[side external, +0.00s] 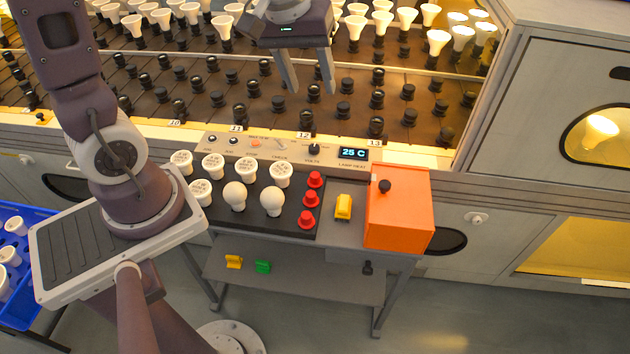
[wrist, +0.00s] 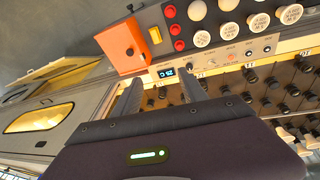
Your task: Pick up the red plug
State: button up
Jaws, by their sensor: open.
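Three red plugs stand in a column at the right end of the black tray: a far one (side external: 315,179), a middle one (side external: 311,197) and a near one (side external: 306,221). The wrist view also shows these red plugs (wrist: 175,29) beyond my fingertips. My gripper (side external: 309,90) is open and empty, with its two fingers apart. It hangs over the rack of black sockets, behind the tray and clear of the plugs. In the wrist view the open fingers (wrist: 160,80) point toward the bench.
White lamps and round bulbs fill the black tray (side external: 268,226). A yellow block (side external: 343,207) and an orange box (side external: 398,225) with a black knob stand right of the plugs. A control panel (side external: 260,146) lies between rack and tray. Yellow and green pieces rest on the lower shelf.

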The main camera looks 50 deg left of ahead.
jog(key=w+a+f+n+g, duration=0.1)
jog(key=w+a+f+n, duration=0.15)
jog(key=f, duration=0.35)
jog(key=w+a+f+n+g, duration=0.1)
jog(key=w+a+f+n, duration=0.1)
jog(key=w+f, duration=0.35)
jog(key=n+g, duration=0.1)
jog(key=n, duration=0.4)
send_over(315, 175)
jog(key=shift+m, duration=0.25)
jog(key=f, duration=1)
jog(key=a+f, duration=0.1)
jog(key=f, duration=0.4)
jog(key=shift+w+f, duration=0.3)
jog(key=shift+f, duration=0.1)
jog(key=f, duration=0.4)
jog(key=d+f, duration=0.1)
jog(key=f, duration=0.1)
jog(key=shift+s+f, duration=0.25)
jog(key=shift+f, duration=0.15)
grip_shut()
